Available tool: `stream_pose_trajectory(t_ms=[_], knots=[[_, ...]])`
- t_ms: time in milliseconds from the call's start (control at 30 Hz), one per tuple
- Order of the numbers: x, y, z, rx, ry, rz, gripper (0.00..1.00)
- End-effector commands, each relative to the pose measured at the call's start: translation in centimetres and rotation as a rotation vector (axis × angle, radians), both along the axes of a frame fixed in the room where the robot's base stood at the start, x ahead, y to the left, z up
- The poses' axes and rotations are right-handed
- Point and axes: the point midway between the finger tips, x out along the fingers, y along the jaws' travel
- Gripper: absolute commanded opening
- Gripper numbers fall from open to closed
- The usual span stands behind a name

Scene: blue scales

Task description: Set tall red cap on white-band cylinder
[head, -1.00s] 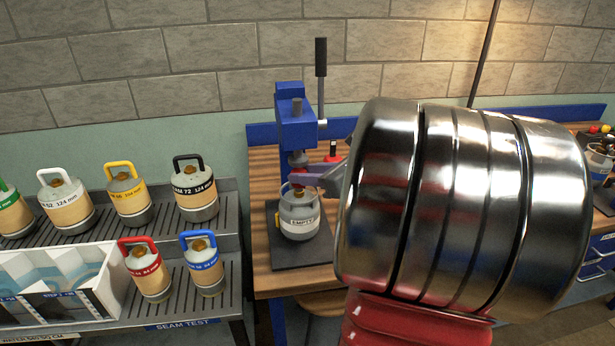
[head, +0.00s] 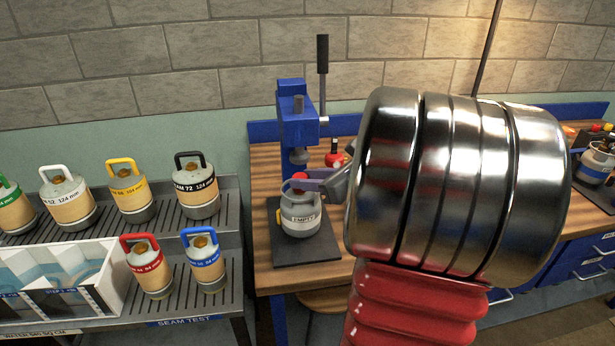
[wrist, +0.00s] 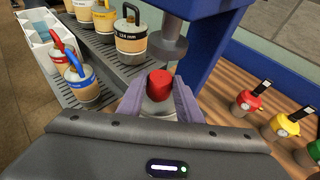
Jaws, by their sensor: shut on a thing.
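The white-band cylinder (head: 300,224), marked EMPTY, stands upright on the dark base plate of the blue press. My gripper (head: 312,181) reaches in from the right at the height of the cylinder's top. It is shut on the red cap (head: 299,177). In the wrist view the red cap (wrist: 160,80) sits between the two fingers of my gripper (wrist: 160,98), with a pale rounded surface just below it. The cap is above the cylinder's top; I cannot tell whether they touch. My fingers hide part of the cylinder's top.
The blue press (head: 297,115) has its ram (head: 299,156) just above the cap. Several banded cylinders with handles stand on the grey rack (head: 238,262) at left, beside a white divided tray (head: 62,300). A red-topped item (head: 335,158) stands behind the cylinder.

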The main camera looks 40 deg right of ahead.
Motion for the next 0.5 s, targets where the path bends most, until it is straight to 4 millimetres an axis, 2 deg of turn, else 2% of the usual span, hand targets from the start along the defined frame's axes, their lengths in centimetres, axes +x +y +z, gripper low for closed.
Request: stream_pose_trajectory(t_ms=[333,367,500], knots=[[-0.05,-0.08,-0.11,0.0,0.0,-0.001,0.11],[-0.04,-0.09,-0.11,0.0,0.0,-0.001,0.33],[-0.04,-0.1,-0.11,0.0,0.0,-0.001,0.42]])
